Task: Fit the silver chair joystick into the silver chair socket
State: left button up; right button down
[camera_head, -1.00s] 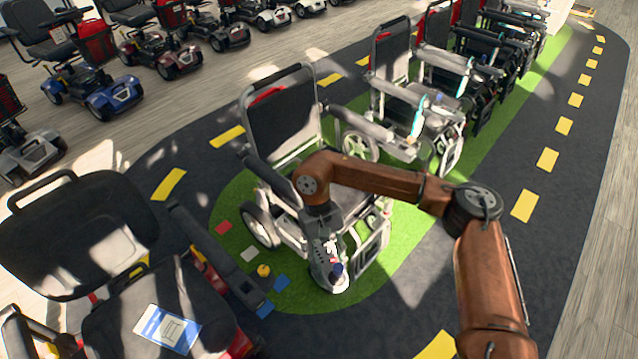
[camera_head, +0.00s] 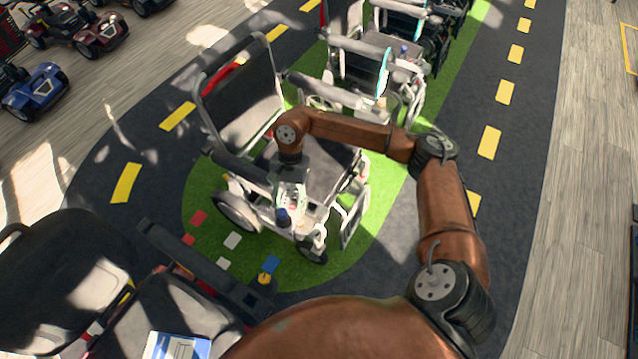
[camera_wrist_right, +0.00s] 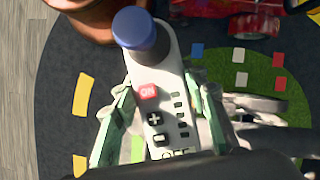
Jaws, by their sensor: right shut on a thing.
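The silver chair (camera_head: 262,135) is a wheelchair with a pale frame, black back and seat, standing on the green patch. My right gripper (camera_head: 288,192) is in front of the end of its near armrest (camera_head: 237,166). It is shut on the silver chair joystick, a pale control panel with a blue knob (camera_head: 282,214). In the right wrist view the joystick panel (camera_wrist_right: 165,105) sits between both fingers, with ON and OFF marks and the blue knob (camera_wrist_right: 134,28) at the top. The silver chair socket cannot be made out. My left gripper is not in view.
A black chair (camera_head: 170,305) with a yellow-knobbed joystick (camera_head: 264,279) and a blue-and-white card (camera_head: 178,346) stands at the lower left. Another wheelchair (camera_head: 372,62) is behind. Coloured squares lie on the green. Dark floor at the right is clear.

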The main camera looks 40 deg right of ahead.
aim_at(297, 197)
jog(key=d+m+t+p, duration=0.1)
jog(key=m, duration=0.2)
jog(key=d+m+t+p, duration=0.1)
jog(key=m+p, duration=0.1)
jog(key=m, duration=0.2)
jog(key=w+d+m+t+y+p, duration=0.1)
jog(key=m+p, duration=0.1)
jog(key=m, duration=0.1)
jog(key=shift+f+m+t, duration=0.15)
jog(key=shift+m+t, duration=0.15)
jog(key=d+r+m+t+h+p, duration=0.1)
jog(key=d+m+t+h+p, duration=0.2)
jog(key=d+m+p, duration=0.55)
pick_arm(q)
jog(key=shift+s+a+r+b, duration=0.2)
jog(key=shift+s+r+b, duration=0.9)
jog(key=shift+b, duration=0.75)
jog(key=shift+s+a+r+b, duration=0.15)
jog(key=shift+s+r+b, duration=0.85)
jog(key=shift+b, duration=0.85)
pick_arm(e)
jog(key=shift+a+f+m, duration=0.15)
jog(key=shift+f+m, duration=0.35)
jog(key=shift+f, duration=0.45)
jog(key=shift+a+f+m, duration=0.2)
jog(key=shift+f+m, duration=0.25)
jog(key=shift+f, duration=0.55)
jog(key=shift+a+f+m, duration=0.15)
jog(key=shift+f+m, duration=0.35)
jog(key=shift+f, duration=0.45)
